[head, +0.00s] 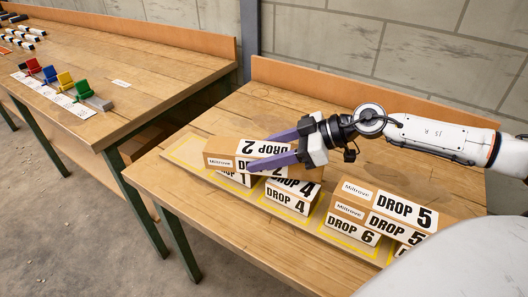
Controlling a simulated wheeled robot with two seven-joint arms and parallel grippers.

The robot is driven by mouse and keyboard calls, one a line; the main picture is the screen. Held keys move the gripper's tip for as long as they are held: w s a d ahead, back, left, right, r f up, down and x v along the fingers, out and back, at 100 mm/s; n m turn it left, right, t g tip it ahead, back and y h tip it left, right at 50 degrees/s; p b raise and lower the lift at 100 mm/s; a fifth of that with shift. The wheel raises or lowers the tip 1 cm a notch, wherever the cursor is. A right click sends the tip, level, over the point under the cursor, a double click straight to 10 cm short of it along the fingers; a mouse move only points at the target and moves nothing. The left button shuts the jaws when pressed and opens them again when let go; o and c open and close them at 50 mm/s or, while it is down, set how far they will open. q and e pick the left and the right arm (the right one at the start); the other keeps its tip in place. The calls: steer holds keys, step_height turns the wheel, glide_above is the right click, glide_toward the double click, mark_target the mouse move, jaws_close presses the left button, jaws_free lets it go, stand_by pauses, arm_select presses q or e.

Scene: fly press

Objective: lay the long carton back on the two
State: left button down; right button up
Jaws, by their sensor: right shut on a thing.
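A long brown carton (222,148) marked DROP 2, its top print upside down to me, lies level at the left of the near table. My right gripper (261,154), with purple fingers, comes from the right and is shut on this carton around its middle. Below it are a carton (236,178) at the left, largely hidden, and a carton marked DROP 4 (286,200) at the right. The long carton spans above both; I cannot tell whether it touches them. My left gripper is not in view.
On the right, a long DROP 5 carton (402,211) lies over a DROP 6 carton (352,232) and another partly hidden one. Yellow outlines mark the board (184,150) under the cartons. A second table (150,85) at the left holds coloured fixtures (66,80).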

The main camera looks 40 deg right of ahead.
mark_target(280, 151)
steer(key=shift+f, duration=0.3)
steer(key=o, duration=1.6)
steer(key=shift+o, duration=0.6)
steer(key=shift+f, duration=0.2)
steer(key=shift+p+v, duration=0.5)
steer(key=shift+v, duration=0.8)
steer(key=shift+s+d+r+p, duration=0.35)
steer(key=shift+s+r+p, duration=0.15)
steer(key=shift+p, duration=0.35)
steer(key=shift+s+d+r+p, duration=0.35)
steer(key=shift+d+p, duration=0.15)
steer(key=shift+p, duration=0.2)
steer(key=p+v, duration=0.3)
steer(key=v, duration=0.1)
steer(key=shift+s+r, duration=0.1)
steer(key=shift+s+d+p, duration=0.15)
steer(key=shift+d+p, duration=0.15)
